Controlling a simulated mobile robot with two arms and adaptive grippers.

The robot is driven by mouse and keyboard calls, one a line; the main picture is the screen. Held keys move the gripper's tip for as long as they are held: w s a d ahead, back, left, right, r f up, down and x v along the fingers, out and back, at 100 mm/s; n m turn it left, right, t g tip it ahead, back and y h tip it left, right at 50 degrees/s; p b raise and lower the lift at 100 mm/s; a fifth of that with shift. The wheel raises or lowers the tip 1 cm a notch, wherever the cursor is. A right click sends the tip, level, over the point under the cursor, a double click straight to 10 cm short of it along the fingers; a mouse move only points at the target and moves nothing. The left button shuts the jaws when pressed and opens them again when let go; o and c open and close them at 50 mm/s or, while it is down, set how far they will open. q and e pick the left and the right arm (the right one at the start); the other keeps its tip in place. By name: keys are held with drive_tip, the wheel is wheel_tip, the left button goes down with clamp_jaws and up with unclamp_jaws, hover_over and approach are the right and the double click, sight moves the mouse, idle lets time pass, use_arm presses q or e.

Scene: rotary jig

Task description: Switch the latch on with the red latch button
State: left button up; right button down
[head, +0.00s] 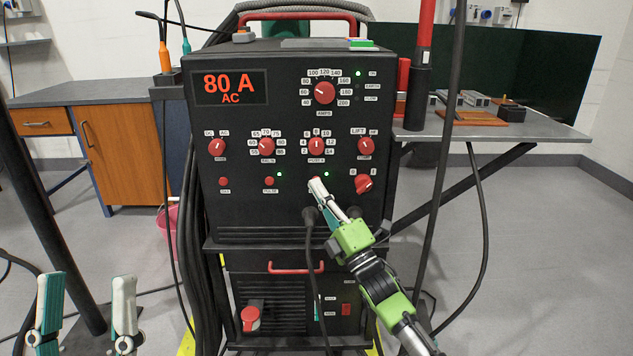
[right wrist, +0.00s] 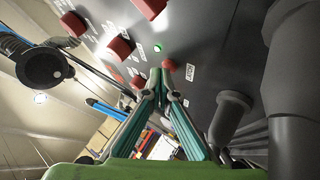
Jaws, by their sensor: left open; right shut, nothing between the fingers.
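The black machine front (head: 300,215) carries a row of small red buttons. The latch button is the right-hand one, almost wholly covered in the head view by my right gripper (head: 316,184). Its label there is covered too. In the right wrist view the red latch button (right wrist: 168,64) sits right at the shut fingertips of my right gripper (right wrist: 163,76); I cannot tell whether they touch it. A small lamp (head: 326,174) up and right of this button is lit green. My left gripper (head: 87,300) is open and empty at the lower left, away from the machine.
The pulse button (head: 269,181) and gas button (head: 223,181) lie to the left. Red knobs (head: 316,146) sit above, and another knob (head: 364,183) is close on the right. Cable plugs (head: 311,214) stick out just below. A red handle (head: 296,268) is lower down.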

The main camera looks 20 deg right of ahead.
use_arm(q)
drive_tip(key=shift+g+y, duration=0.5)
drive_tip(key=shift+g, duration=0.4)
drive_tip(key=shift+w+d+f+p, duration=0.15)
drive_tip(key=shift+w+f+p, duration=0.15)
drive_tip(key=shift+w+f, duration=1.15)
use_arm(e)
drive_tip(key=shift+s+a, duration=0.1)
drive_tip(key=shift+s, duration=0.35)
use_arm(q)
drive_tip(key=shift+r, duration=0.2)
drive_tip(key=w+f+g+y+p, duration=0.1)
drive_tip(key=w+f+g+p, duration=0.1)
drive_tip(key=f+g, duration=0.3)
drive_tip(key=w+a+f+g+y+p, duration=0.1)
drive_tip(key=f+g, duration=0.4)
drive_tip(key=f, duration=0.8)
drive_tip(key=shift+w+f+y+p, duration=0.35)
drive_tip(key=shift+w+y+p, duration=0.2)
drive_tip(key=shift+w, duration=0.25)
use_arm(e)
drive_tip(key=s+a, duration=0.1)
drive_tip(key=s, duration=0.4)
drive_tip(key=shift+s+a, duration=0.35)
drive_tip(key=shift+s, duration=0.05)
